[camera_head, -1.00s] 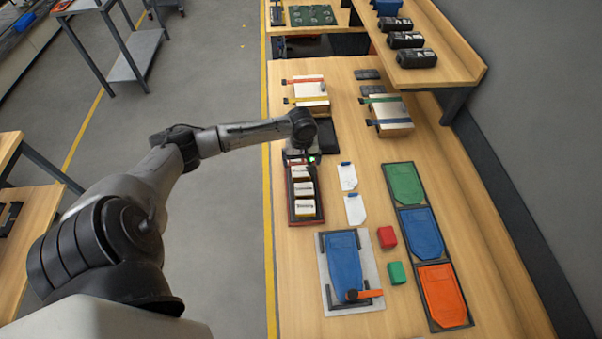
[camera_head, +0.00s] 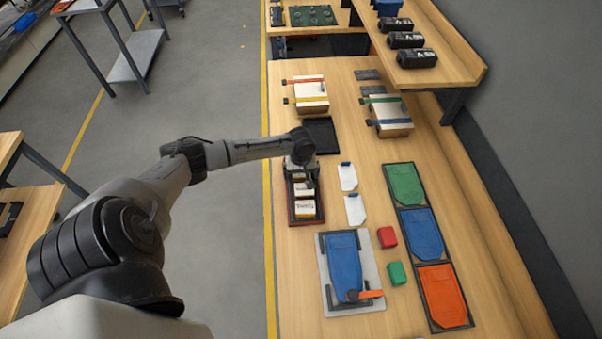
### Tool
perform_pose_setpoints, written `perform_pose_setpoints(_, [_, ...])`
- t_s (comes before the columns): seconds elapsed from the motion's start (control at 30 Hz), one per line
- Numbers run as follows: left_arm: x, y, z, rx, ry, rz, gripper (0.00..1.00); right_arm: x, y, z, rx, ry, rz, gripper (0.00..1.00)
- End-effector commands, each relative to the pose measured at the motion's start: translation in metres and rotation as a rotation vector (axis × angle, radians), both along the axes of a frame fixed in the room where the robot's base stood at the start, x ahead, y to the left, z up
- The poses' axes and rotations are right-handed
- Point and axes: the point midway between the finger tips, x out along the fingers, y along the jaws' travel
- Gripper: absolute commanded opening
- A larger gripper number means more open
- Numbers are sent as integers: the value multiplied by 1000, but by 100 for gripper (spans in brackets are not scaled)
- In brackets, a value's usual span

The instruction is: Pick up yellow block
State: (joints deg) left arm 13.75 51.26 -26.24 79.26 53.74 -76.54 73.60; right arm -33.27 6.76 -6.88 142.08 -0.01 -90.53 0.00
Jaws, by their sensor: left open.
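A dark tray with red edges (camera_head: 319,214) lies near the table's left edge. It holds small blocks with pale, printed tops and yellowish sides. One block (camera_head: 304,208) lies at the near end of the tray and another (camera_head: 304,189) lies just behind it. The far end of the tray is hidden under my left gripper (camera_head: 308,183). That gripper points down over the tray, close to the blocks, and is open. The frames do not show whether its fingers touch a block. I see no plain all-yellow block. My right gripper is not in view.
Behind the gripper lies an empty black tray (camera_head: 328,134). To the right are white tags (camera_head: 348,177), a red block (camera_head: 387,237), a green block (camera_head: 397,273) and colored panels (camera_head: 405,184). A blue panel in a fixture (camera_head: 344,264) stands nearer. Strapped boxes (camera_head: 311,91) sit farther back.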

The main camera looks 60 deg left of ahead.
Motion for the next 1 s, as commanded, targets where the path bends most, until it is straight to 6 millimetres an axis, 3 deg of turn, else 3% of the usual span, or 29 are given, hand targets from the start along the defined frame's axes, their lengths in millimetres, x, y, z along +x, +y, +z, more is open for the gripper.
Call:
perform_pose_setpoints(0.1, [0, 0, 0, 0, 0, 0, 97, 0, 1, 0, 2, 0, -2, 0])
perform_pose_setpoints(0.63, [0, 0, 1, 0, 0, 1, 46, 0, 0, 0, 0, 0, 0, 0])
perform_pose_setpoints(1.0, [0, 1, 6, 1, 0, 1, 44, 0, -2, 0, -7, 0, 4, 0])
